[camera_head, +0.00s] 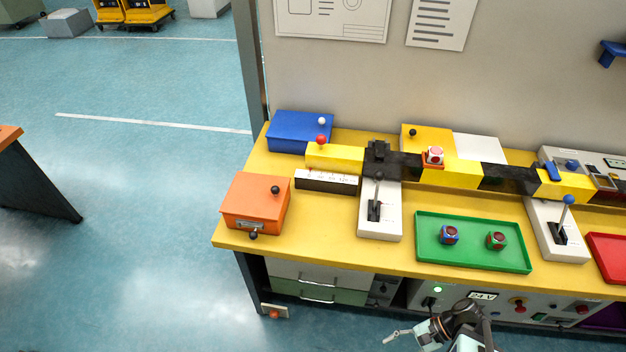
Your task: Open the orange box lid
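The orange box (251,221) stands on the left end of the yellow workbench. Its flat orange lid (252,192) looks shut. A black ball knob (275,189) sits on the right side of the lid. Another black ball (253,236) shows low at the front, below a small label plate. My gripper (402,334) is at the bottom edge, in front of the bench, well to the right of and apart from the box. It is small and partly cut off, and I cannot tell whether its fingers are open.
A blue box (300,132) stands behind the orange box. A black-and-yellow barrier (448,171) runs along the bench. A lever on a white base (381,222) and a green tray (472,258) with two cubes are to the right. Open floor lies left of the bench.

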